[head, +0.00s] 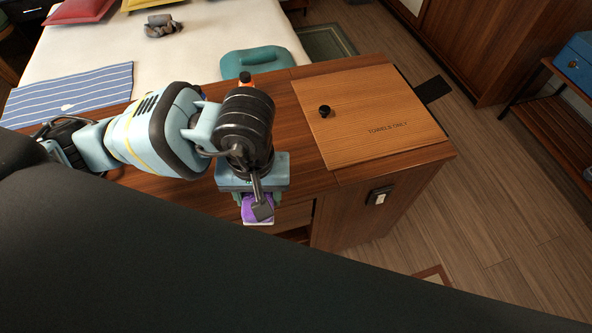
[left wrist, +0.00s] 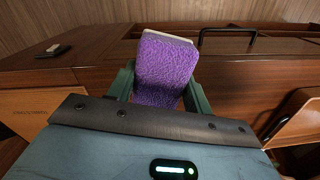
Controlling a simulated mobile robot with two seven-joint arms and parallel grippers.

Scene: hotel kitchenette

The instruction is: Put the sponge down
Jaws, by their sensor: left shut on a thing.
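A purple sponge (head: 250,213) with a pale layer is held by my left gripper (head: 257,197) at the front edge of the wooden counter (head: 306,180). In the left wrist view the sponge (left wrist: 166,68) stands between the two green fingers of my left gripper (left wrist: 160,92), which touch its sides. The sponge's lower end is hidden behind the gripper body there. My right gripper is in neither view.
A wooden lid (head: 370,115) marked "TOWELS ONLY" with a black knob (head: 325,111) lies on the counter's right part. A partly open compartment (head: 297,217) shows below the front edge. A bed (head: 200,50) with a teal cushion (head: 257,61) lies behind.

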